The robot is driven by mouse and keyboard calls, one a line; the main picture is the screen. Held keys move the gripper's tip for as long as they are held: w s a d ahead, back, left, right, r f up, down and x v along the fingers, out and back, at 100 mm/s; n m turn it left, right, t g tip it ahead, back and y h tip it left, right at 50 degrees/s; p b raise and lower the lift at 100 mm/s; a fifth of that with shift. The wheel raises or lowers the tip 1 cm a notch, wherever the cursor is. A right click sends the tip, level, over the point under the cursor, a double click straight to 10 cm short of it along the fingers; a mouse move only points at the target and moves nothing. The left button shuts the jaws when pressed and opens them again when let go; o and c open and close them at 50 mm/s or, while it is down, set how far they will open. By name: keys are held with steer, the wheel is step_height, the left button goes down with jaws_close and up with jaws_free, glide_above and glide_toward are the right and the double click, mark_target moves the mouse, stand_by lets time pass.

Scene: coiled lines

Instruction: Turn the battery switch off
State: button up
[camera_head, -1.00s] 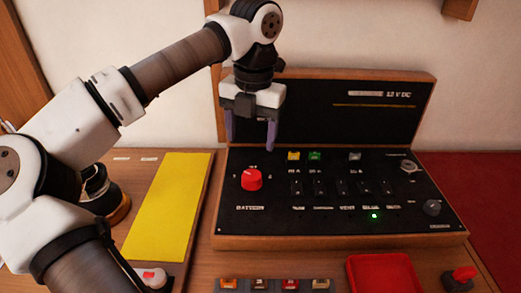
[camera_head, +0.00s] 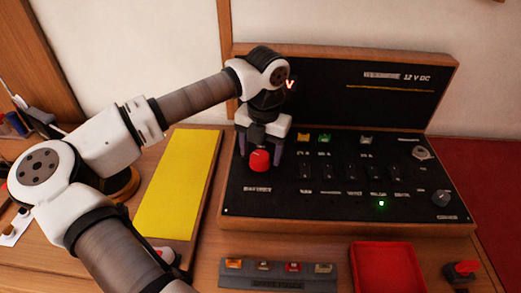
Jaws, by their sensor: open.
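The battery switch is a red knob (camera_head: 259,161) at the left of the black panel (camera_head: 320,208), above the BATTERY label. My gripper (camera_head: 262,150) points down at the knob, with its two dark fingers apart, one to each side of it. The knob's front shows between the fingers. I cannot tell whether the fingers touch it. The markings around the knob are mostly hidden by my gripper.
A green light (camera_head: 381,203) glows on the panel. A row of black switches (camera_head: 351,172) and coloured fuses stands right of the knob. A fuse holder (camera_head: 278,274), a red tray (camera_head: 386,268) and a red-topped knob (camera_head: 466,268) lie in front. A yellow sheet (camera_head: 180,186) is at left.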

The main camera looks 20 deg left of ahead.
steer(key=shift+f, duration=0.75)
